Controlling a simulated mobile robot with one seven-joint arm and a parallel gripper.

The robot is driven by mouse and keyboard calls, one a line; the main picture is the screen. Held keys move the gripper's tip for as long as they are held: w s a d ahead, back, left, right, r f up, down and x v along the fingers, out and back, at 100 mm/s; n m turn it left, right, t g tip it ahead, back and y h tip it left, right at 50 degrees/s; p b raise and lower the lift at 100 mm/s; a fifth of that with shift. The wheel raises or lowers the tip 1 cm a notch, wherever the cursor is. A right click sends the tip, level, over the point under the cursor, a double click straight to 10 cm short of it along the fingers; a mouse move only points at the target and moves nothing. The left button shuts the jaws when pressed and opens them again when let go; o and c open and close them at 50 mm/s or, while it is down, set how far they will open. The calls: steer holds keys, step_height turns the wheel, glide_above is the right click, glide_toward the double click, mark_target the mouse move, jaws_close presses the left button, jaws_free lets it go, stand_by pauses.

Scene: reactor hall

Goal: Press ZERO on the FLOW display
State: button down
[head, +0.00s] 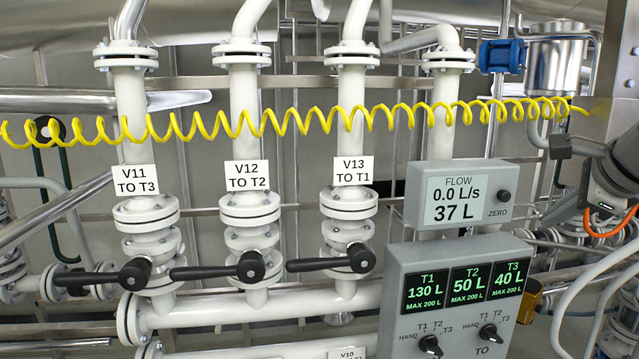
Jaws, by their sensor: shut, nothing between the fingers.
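The FLOW display (458,195) is a grey box on the right half of the head view. Its pale screen reads 0.0 L/s and 37 L. The ZERO button (504,196) is a small dark round knob on the right of the box, above the word ZERO. My gripper (547,217) comes in from the right edge, seen from the side. Its narrow tip points left towards the box and looks shut and empty. In the picture a gap separates the tip from the button. The depth between them is hard to tell.
Below the display, a grey panel (394,290) shows T1 130 L, T2 50 L and T3 40 L above two dark knobs. White pipes with black-handled valves V11, V12 and V13 fill the left. A yellow coiled hose (245,124) crosses above. Pipes crowd the right.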

mark_target(504, 196)
steer(key=w+p, duration=0.2)
steer(key=w, duration=0.5)
steer(key=shift+a, duration=0.3)
steer(key=shift+w, duration=0.2)
stand_by(1.6)
steer(key=shift+w+p, duration=0.3)
steer(key=shift+p, duration=0.1)
steer(key=shift+w+p, duration=0.35)
steer(key=shift+w, duration=0.2)
stand_by(0.5)
steer(key=shift+s, duration=0.1)
steer(key=shift+s+b, duration=0.35)
steer(key=shift+s, duration=0.5)
steer(key=shift+s, duration=0.1)
